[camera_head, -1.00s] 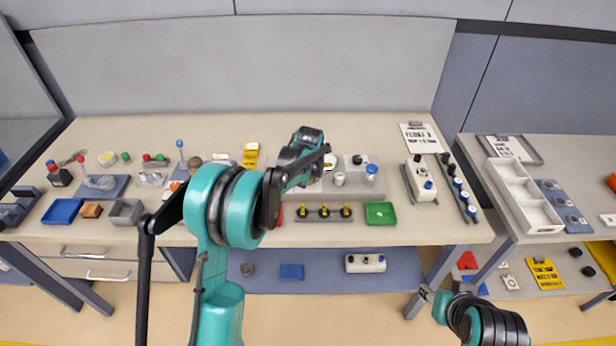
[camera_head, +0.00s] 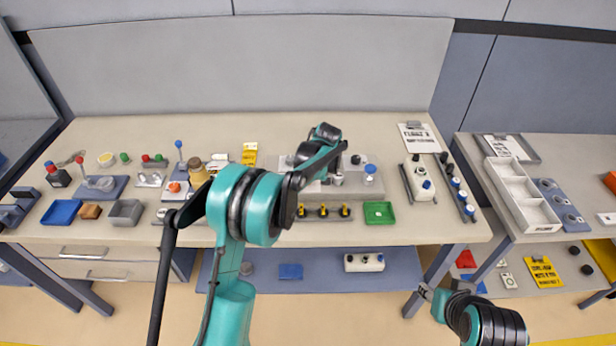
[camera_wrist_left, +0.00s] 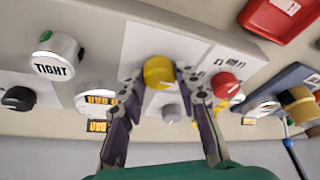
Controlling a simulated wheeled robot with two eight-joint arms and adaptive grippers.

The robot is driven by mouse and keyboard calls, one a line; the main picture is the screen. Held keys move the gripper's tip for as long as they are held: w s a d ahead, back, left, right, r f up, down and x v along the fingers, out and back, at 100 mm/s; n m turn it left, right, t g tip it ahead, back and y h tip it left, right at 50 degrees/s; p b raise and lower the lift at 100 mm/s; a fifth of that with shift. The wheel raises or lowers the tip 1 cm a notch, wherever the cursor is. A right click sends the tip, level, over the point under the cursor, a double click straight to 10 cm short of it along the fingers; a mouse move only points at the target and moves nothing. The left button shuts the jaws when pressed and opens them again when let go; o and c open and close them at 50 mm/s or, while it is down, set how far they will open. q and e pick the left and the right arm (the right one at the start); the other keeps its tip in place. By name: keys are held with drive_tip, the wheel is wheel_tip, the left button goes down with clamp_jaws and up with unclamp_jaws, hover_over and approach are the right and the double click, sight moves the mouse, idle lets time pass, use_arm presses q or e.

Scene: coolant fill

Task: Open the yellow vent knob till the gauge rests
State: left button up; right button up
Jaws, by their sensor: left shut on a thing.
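The yellow vent knob (camera_wrist_left: 158,72) sits on a white panel in the left wrist view. My left gripper (camera_wrist_left: 161,82) is around it, one finger on each side, shut on the knob. In the head view my left arm reaches over the grey fixture (camera_head: 362,187) at the middle of the bench; the arm hides the yellow knob there. I cannot make out a gauge needle in either view.
A red knob (camera_wrist_left: 225,85) stands close to the right finger. A white knob marked TIGHT (camera_wrist_left: 58,57) stands to the left. A green tray (camera_head: 379,213) and a row of yellow-topped parts (camera_head: 323,212) lie in front of the fixture.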

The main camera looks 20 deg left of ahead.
idle(0.3)
use_arm(q)
drive_tip(key=o, duration=1.2)
drive_tip(key=shift+c, duration=0.2)
drive_tip(key=v, duration=1.2)
drive_tip(key=shift+w, duration=0.1)
